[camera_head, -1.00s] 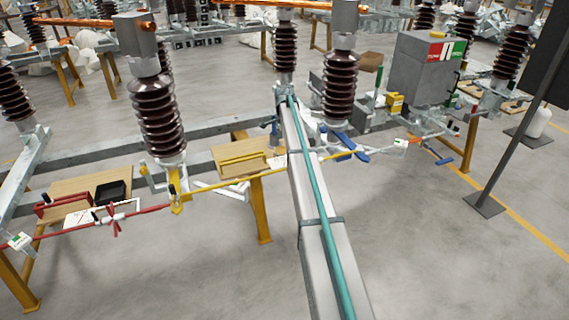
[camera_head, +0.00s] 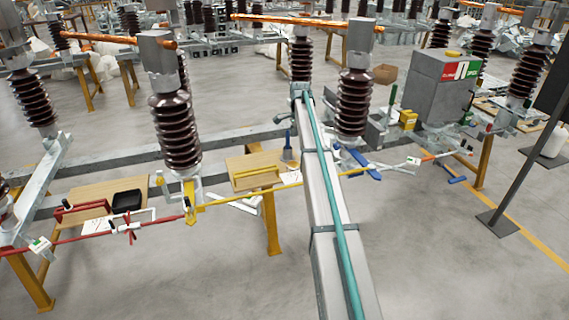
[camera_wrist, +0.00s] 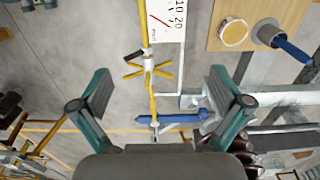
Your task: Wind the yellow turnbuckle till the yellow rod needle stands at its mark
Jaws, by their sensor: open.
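The yellow turnbuckle (camera_wrist: 149,66), a pale hub with yellow spokes, sits on the yellow rod (camera_wrist: 144,35) in the wrist view. My gripper (camera_wrist: 160,74) is open, with one teal finger on each side of the turnbuckle in the picture and no visible contact. A white scale card (camera_wrist: 168,20) with "10 20" and a red line lies beside the rod, partly cut off by the top edge. I cannot make out the needle clearly. In the head view the yellow rod (camera_head: 250,194) runs behind my arm; I cannot make out the turnbuckle or my gripper there.
A red rod with a red turnbuckle (camera_head: 130,227) lies at the left. A wooden board (camera_wrist: 250,22) with a round tin and a grey cup holding a blue-handled tool is at upper right in the wrist view. A blue handle (camera_wrist: 170,119) lies below the turnbuckle.

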